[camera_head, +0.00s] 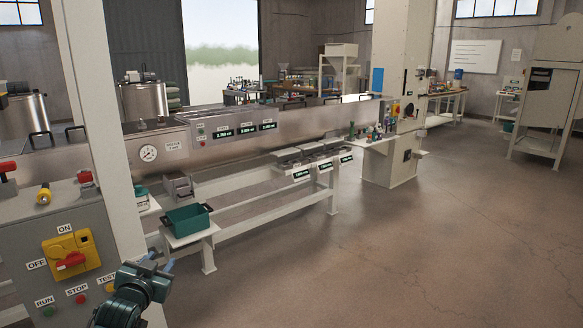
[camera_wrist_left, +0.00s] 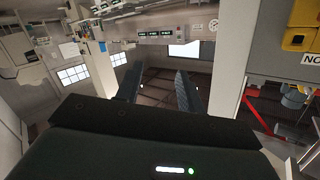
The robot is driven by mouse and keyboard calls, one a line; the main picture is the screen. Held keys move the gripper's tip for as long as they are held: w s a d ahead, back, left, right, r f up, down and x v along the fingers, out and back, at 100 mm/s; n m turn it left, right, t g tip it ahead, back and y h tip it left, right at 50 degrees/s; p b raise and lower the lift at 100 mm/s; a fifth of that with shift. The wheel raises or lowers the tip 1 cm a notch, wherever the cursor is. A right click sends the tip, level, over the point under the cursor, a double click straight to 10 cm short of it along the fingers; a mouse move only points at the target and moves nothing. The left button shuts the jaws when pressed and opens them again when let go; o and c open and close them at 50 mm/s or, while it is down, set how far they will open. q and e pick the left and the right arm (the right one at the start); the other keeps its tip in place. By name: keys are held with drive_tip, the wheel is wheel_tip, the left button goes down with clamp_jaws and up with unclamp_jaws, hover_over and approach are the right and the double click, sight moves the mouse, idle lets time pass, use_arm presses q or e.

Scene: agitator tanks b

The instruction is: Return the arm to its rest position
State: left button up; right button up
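My left gripper (camera_head: 157,262) is at the lower left of the head view, just right of the grey control panel (camera_head: 84,247). Its body is dark teal and its two bluish fingertips point up and away. In the left wrist view the two fingers (camera_wrist_left: 160,88) stand apart with nothing between them, so the gripper is open and empty. It touches nothing that I can see. My right gripper is in neither view.
The panel carries a yellow and red ON/OFF switch (camera_head: 70,254) and RUN, STOP and TEST buttons. A white post (camera_head: 106,130) rises beside it. A green bin (camera_head: 188,219) sits on a low stand beyond the gripper. The floor (camera_head: 330,270) to the right is clear.

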use_arm(q)
drive_tip(key=s+d+f+g+h, duration=0.1)
drive_tip(key=s+d+f, duration=0.4)
drive_tip(key=s+f, duration=0.25)
drive_tip(key=s+d+f+g+h, duration=0.1)
drive_tip(key=s+d+f+g, duration=0.1)
drive_tip(key=s+d+f, duration=0.45)
drive_tip(key=s+d+f+g+h, duration=0.1)
drive_tip(key=s+d+f, duration=0.1)
drive_tip(key=s, duration=0.8)
drive_tip(key=s+d+f+g+h, duration=0.1)
drive_tip(key=s+d+f, duration=0.1)
drive_tip(key=s, duration=0.9)
drive_tip(key=shift+s+d+f+g, duration=0.3)
drive_tip(key=shift+d+f, duration=0.1)
drive_tip(key=shift+d, duration=0.5)
